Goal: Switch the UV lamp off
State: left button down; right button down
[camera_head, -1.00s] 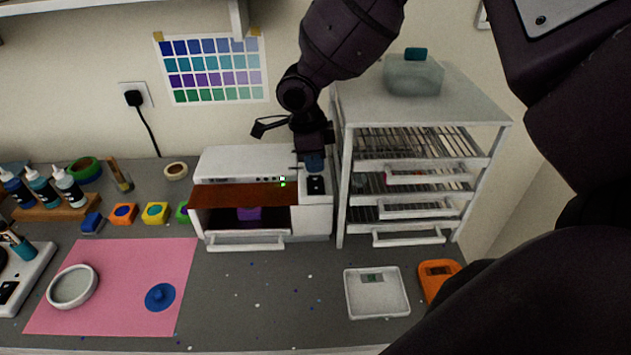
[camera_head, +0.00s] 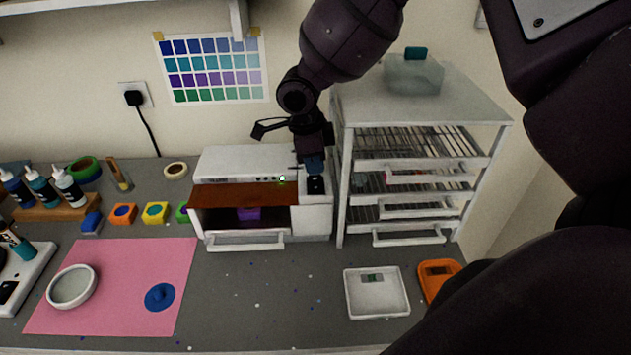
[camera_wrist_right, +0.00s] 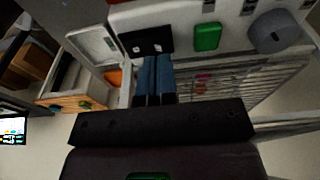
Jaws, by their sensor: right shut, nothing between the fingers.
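The UV lamp (camera_head: 250,160) is a white box with an orange-brown front window, standing against the wall. A purple piece (camera_head: 249,213) shows inside it. My left gripper is not in view.
A white drying rack (camera_head: 440,160) with drawers stands close to the right of the lamp. A pink mat (camera_head: 120,265) lies at left. The counter before the lamp is mostly clear.

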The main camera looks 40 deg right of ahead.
aim_at(314, 178)
jog(key=shift+f, duration=0.9)
dwell(0.6)
jog(key=shift+r+p, duration=1.05)
jog(key=shift+r, duration=2.45)
